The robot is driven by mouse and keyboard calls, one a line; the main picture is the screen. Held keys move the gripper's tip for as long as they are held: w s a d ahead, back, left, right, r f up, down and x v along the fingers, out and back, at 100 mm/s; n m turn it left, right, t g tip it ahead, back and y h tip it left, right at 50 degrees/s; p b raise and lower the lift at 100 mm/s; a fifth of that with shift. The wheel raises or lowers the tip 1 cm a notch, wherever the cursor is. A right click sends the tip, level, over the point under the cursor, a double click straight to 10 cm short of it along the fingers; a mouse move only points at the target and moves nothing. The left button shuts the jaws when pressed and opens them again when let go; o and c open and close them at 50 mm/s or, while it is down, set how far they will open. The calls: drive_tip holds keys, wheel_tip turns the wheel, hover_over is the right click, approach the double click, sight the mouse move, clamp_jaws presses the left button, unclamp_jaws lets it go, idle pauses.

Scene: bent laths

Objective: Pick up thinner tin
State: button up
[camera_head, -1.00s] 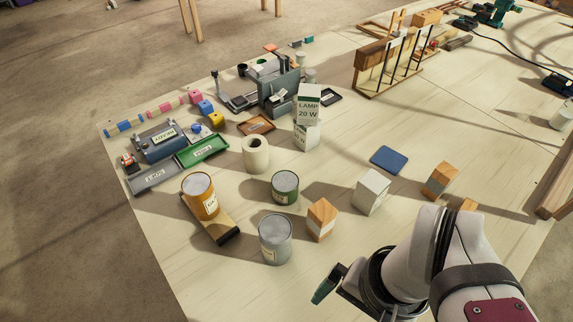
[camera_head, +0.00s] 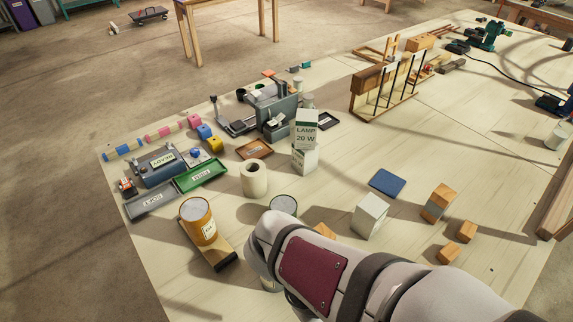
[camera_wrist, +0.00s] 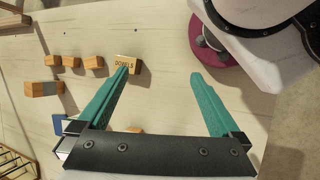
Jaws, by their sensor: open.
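Three tins stand on the table, and I cannot read which label says thinner. An orange tin (camera_head: 198,222) stands on a wooden block (camera_head: 226,257) at the front left. A green tin with a grey lid (camera_head: 284,203) is in the middle, mostly covered by my arm. A grey tin (camera_head: 268,284) is almost wholly hidden behind my arm, with only a sliver showing. My gripper (camera_wrist: 160,74) shows in the wrist view with its teal fingers apart and nothing between them. It is hidden in the head view. No tin is recognisable in the wrist view.
A wooden block marked DOWELS (camera_wrist: 126,63) lies by the left fingertip in the wrist view. A white carton (camera_head: 369,216), a cream roll (camera_head: 254,179) and stacked lamp boxes (camera_head: 305,140) stand around the tins. A blue pad (camera_head: 388,183) lies flat to the right.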

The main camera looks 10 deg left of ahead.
drive_tip(key=w+a+f+n+t, duration=0.2)
drive_tip(key=a+n+t, duration=0.5)
drive_tip(key=a+n, duration=0.4)
drive_tip(key=w+a+f+n+t, duration=0.25)
drive_tip(key=a+n+t, duration=0.5)
drive_tip(key=n, duration=0.45)
drive_tip(key=shift+g, duration=0.35)
drive_tip(key=x, duration=0.6)
drive_tip(key=a+x, duration=0.1)
drive_tip(key=x, duration=0.2)
drive_tip(key=shift+w+d, duration=0.1)
drive_tip(key=shift+w, duration=0.15)
drive_tip(key=x, duration=0.6)
drive_tip(key=shift+f+y, duration=0.25)
drive_tip(key=shift+y, duration=0.05)
clamp_jaws()
